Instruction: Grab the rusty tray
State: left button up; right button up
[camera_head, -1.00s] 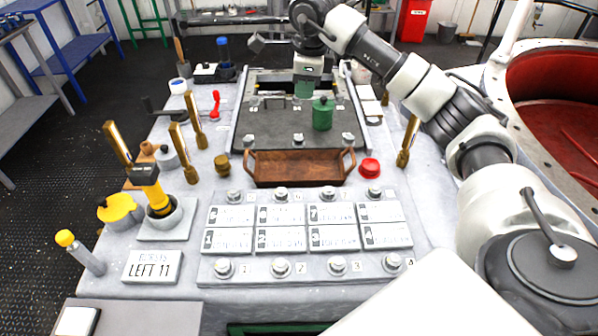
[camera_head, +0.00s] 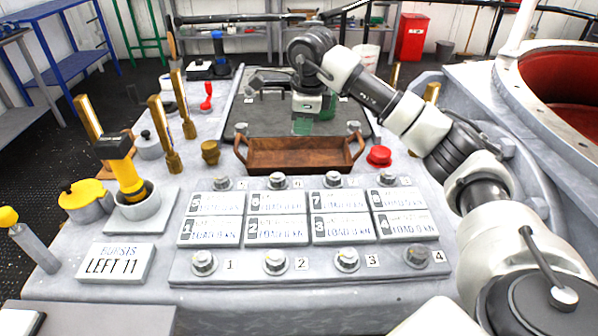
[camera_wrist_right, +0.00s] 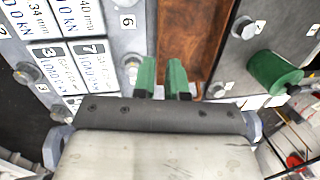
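The rusty tray (camera_head: 300,156) is a brown rectangular box with a loop handle at each end. It sits level on the grey console, behind the label panel. My right gripper (camera_head: 304,124) hangs with green fingertips just behind the tray's far edge in the head view. In the right wrist view, the two green fingers (camera_wrist_right: 164,78) are a small gap apart with nothing between them, and the tray (camera_wrist_right: 192,38) lies beyond them, partly hidden by the gripper. I cannot tell whether they touch it. My left gripper is not in view.
A green knob (camera_wrist_right: 273,72) stands on the dark plate behind the tray, mostly hidden by my gripper in the head view. A red button (camera_head: 379,156) is close to the tray's right end, a brass knob (camera_head: 210,152) near its left. Brass levers (camera_head: 165,135) stand further left.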

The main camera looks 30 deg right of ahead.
aim_at(298, 165)
jog(key=f, duration=0.2)
jog(key=f+b, duration=0.1)
jog(key=f, duration=0.2)
jog(key=w+f+b, duration=0.1)
jog(key=f, duration=0.1)
jog(key=shift+f, duration=0.4)
jog(key=f, duration=0.3)
jog(key=f+b, duration=0.1)
jog(key=f, duration=0.1)
jog(key=shift+w, duration=0.4)
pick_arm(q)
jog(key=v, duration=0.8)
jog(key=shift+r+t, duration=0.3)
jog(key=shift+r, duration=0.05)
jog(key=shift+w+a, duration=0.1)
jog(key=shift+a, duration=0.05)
pick_arm(e)
jog(key=shift+c, duration=0.2)
grip_shut()
jog(key=shift+r, duration=0.1)
